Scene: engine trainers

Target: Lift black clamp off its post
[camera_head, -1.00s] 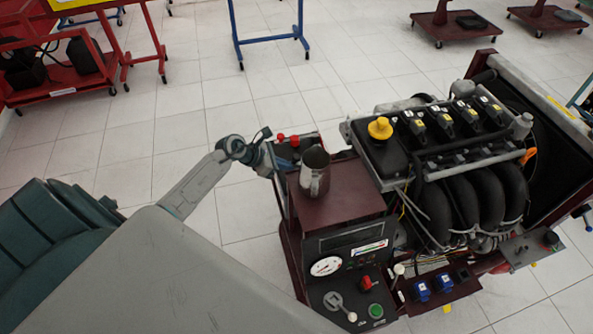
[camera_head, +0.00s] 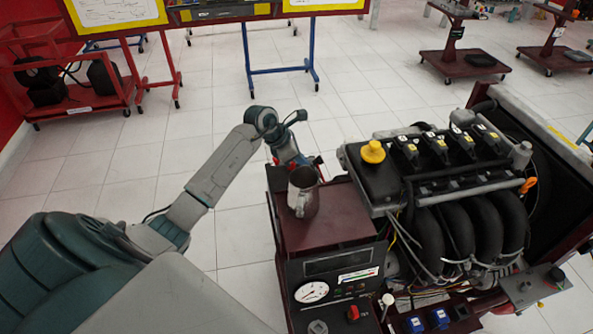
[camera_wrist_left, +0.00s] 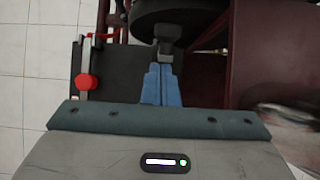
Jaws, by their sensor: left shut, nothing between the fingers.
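My left gripper (camera_wrist_left: 160,72) has its blue fingers shut together with nothing between them. A small dark block (camera_wrist_left: 167,48), which looks like the black clamp, lies right at the fingertips in the left wrist view. I cannot tell whether they touch, and its post is not clearly visible. Behind it is a large dark rounded shape (camera_wrist_left: 180,14). In the head view the left gripper (camera_head: 298,160) points down behind the metal jug, over the left end of the engine stand; the clamp is hidden there. My right gripper is not in view.
A red knob (camera_wrist_left: 86,82) on a metal bar is left of the fingers. The engine (camera_head: 440,180) fills the right.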

